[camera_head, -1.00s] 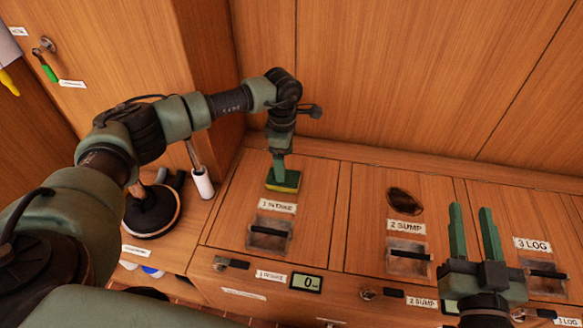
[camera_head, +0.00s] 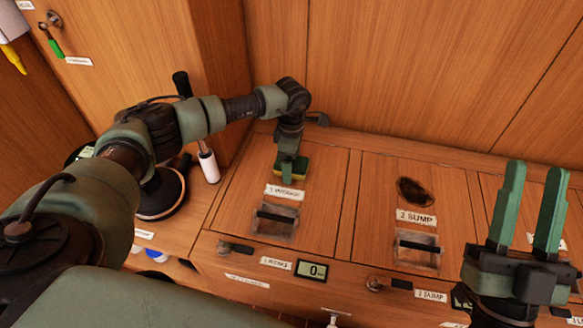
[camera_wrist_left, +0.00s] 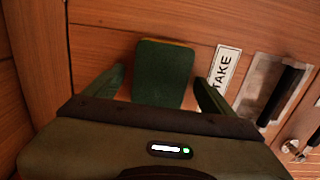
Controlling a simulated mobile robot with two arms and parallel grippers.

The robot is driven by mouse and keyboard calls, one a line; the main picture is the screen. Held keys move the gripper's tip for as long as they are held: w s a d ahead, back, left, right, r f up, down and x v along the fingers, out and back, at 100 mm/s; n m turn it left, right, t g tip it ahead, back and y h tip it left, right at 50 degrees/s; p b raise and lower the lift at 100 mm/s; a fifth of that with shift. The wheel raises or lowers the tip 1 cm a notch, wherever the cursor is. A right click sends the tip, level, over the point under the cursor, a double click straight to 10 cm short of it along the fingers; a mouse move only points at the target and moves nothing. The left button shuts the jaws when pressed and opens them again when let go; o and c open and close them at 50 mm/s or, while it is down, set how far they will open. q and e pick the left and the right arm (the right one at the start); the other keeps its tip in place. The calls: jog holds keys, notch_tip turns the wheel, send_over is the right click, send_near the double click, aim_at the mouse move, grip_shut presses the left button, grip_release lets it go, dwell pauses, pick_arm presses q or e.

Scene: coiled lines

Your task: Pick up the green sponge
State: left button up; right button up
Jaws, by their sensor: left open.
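The green sponge (camera_head: 301,168), with a yellow layer, lies on the wooden lid behind the first label. It also shows in the left wrist view (camera_wrist_left: 163,72), its dark green face between my spread fingers. My left gripper (camera_head: 287,176) points down at the sponge and partly hides it in the head view. In the left wrist view my left gripper (camera_wrist_left: 158,78) is open, with a finger on each side of the sponge; I cannot tell whether they touch it. My right gripper (camera_head: 536,172) is open and empty, fingers up, at the right.
A recessed handle (camera_head: 275,220) sits in front of the sponge, and another handle (camera_head: 418,249) is at the "2" lid. A dark oval patch (camera_head: 415,191) marks that lid. A white-and-black cylinder (camera_head: 208,165) and a dark round object (camera_head: 162,195) stand left.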

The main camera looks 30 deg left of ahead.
jog(key=shift+s, duration=0.1)
pick_arm(q)
jog(key=shift+c, duration=0.4)
jog(key=c, duration=1.3)
jog(key=shift+r, duration=0.15)
jog(key=shift+c, duration=0.2)
